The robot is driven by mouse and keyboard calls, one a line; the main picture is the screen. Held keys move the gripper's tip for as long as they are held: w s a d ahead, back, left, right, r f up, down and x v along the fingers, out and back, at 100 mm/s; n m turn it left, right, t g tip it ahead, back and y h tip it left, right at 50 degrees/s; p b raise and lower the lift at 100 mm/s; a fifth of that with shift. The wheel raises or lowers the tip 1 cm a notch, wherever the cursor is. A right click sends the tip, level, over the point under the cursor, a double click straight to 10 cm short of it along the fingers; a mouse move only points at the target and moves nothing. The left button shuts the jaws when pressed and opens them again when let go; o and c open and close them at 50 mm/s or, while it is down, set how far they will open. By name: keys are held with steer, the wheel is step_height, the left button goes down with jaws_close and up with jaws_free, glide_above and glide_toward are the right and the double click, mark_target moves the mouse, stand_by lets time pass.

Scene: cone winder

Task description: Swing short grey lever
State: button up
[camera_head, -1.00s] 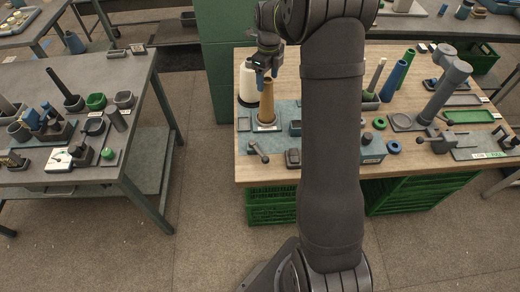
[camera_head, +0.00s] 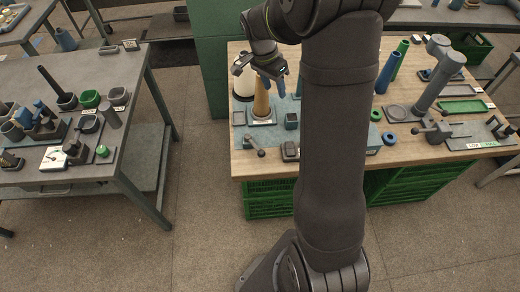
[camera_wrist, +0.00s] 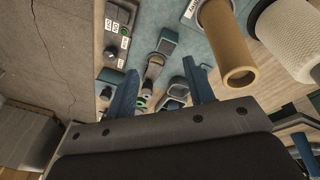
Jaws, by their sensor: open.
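A short grey lever with a round knob (camera_head: 254,146) stands at the front left of the wooden table. Another dark lever (camera_head: 430,130) is mounted on a plate at the right of that table. I cannot tell for sure which one the task names. My gripper (camera_head: 274,84) is open and empty, above the table beside the top of a tan cone (camera_head: 261,100), behind the front-left lever. In the wrist view its two blue fingers (camera_wrist: 163,92) are spread, with small fittings below and between them. I cannot clearly identify the lever there.
The tan cone (camera_wrist: 225,50) and a white cone (camera_wrist: 292,35) stand close to my gripper. A box with labels (camera_wrist: 118,38) is near the table's front edge. A dark cup-like block (camera_head: 290,150) sits right of the front-left lever. My arm hides the middle of the table.

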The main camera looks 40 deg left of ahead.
mark_target(261, 151)
steer(key=s+d+n, duration=0.2)
steer(key=s+n, duration=1.1)
steer(key=s, duration=0.1)
steer(key=shift+y, duration=0.4)
steer(key=f, duration=0.5)
steer(key=w+d+f, duration=0.1)
steer(key=f, duration=0.5)
steer(key=w+d+f, duration=0.1)
steer(key=f, duration=0.5)
steer(key=shift+w+d+f, duration=0.15)
steer(key=shift+w, duration=0.1)
jaws_close()
